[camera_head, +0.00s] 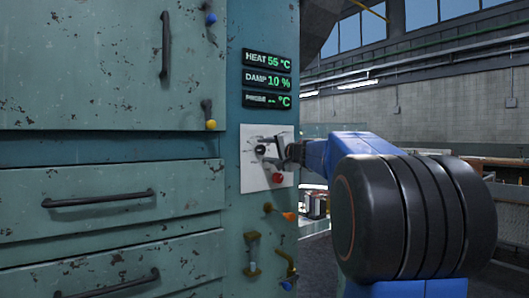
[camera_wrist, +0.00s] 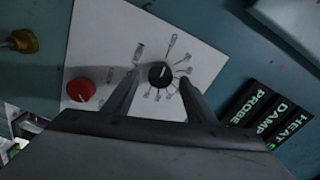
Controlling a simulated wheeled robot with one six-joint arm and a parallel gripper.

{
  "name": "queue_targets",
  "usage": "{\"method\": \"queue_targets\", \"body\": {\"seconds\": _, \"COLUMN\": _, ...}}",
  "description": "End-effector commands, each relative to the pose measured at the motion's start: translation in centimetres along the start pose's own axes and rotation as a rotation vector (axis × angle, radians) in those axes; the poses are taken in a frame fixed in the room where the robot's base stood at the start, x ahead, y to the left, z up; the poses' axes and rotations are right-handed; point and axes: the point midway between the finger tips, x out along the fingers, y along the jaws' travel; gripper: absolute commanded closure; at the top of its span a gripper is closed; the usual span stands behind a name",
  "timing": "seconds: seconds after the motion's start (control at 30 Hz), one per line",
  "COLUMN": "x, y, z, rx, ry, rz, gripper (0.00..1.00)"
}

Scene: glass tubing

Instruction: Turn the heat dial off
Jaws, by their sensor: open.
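The heat dial (camera_wrist: 160,75) is a round black knob with a light pointer line, on a white panel with markings around it. In the head view the black dial (camera_head: 261,150) sits on the white panel (camera_head: 254,181) below the displays. My gripper (camera_wrist: 162,85) is open, with one finger on each side of the dial in the wrist view. In the head view my gripper (camera_head: 283,150) reaches the panel from the right. I cannot tell whether the fingers touch the dial. The heat display (camera_head: 268,61) reads 55 °C.
A red knob (camera_wrist: 81,89) is beside the dial on the panel; it also shows in the head view (camera_head: 277,178). An orange-handled valve (camera_head: 288,216) and brass fittings (camera_head: 253,254) are below. Drawers with black handles (camera_head: 98,198) are at the left.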

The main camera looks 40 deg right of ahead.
Motion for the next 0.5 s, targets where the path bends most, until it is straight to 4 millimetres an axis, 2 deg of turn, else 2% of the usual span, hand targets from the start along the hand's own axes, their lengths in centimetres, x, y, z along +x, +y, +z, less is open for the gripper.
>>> {"method": "queue_targets", "body": {"seconds": 0.5, "x": -10.2, "y": 0.1, "z": -0.1, "rx": 0.000, "ry": 0.004, "rz": 0.002, "gripper": 0.49}}
